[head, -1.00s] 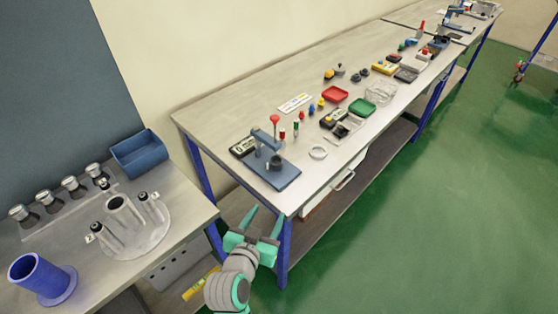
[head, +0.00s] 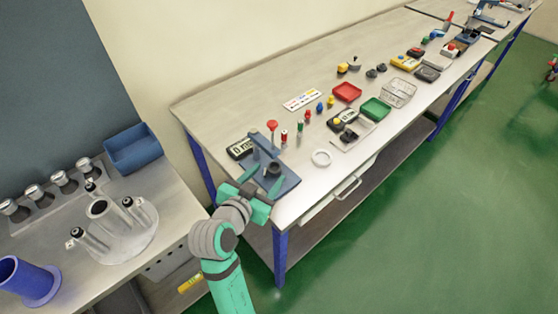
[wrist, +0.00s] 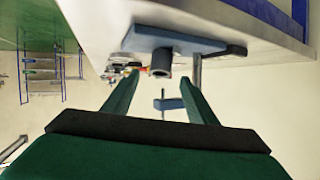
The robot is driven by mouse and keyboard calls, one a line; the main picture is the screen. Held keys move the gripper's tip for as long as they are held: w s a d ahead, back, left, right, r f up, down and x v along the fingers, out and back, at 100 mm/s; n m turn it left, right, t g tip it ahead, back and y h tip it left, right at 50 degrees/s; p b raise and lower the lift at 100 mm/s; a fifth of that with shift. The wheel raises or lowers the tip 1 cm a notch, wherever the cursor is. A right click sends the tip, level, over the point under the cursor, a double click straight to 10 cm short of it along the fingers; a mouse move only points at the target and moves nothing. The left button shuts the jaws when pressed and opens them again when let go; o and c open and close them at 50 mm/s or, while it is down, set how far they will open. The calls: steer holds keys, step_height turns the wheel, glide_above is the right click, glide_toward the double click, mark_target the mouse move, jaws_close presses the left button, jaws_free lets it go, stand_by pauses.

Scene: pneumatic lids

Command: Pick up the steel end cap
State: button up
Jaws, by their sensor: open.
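A dark grey hollow cylinder (head: 274,169) stands on the base of a blue press (head: 288,184) at the near end of the long bench; it looks like the end cap, but I cannot be sure. In the wrist view, the cylinder (wrist: 161,63) shows beyond and between my fingertips, apart from them. My gripper (head: 252,188) is at the press's near side, its fingers spread and empty. The open fingers (wrist: 161,82) also frame the cylinder in the wrist view.
The press's upright arm and red knob (head: 272,125) rise behind the cylinder. A black display box (head: 241,148) lies left of the press. A side bench with a round fixture (head: 125,238) stands at left.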

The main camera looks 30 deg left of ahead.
mark_target(276, 164)
steer(key=x, duration=0.4)
steer(key=shift+w+d, duration=0.1)
steer(key=shift+w, duration=0.05)
steer(key=shift+w+f, duration=0.1)
steer(key=shift+w, duration=0.1)
steer(key=shift+w+a+f, duration=0.15)
steer(key=shift+a+f, duration=0.05)
steer(key=shift+a, duration=0.15)
steer(key=shift+x, duration=2.65)
steer(key=shift+d+f, duration=0.1)
jaws_close()
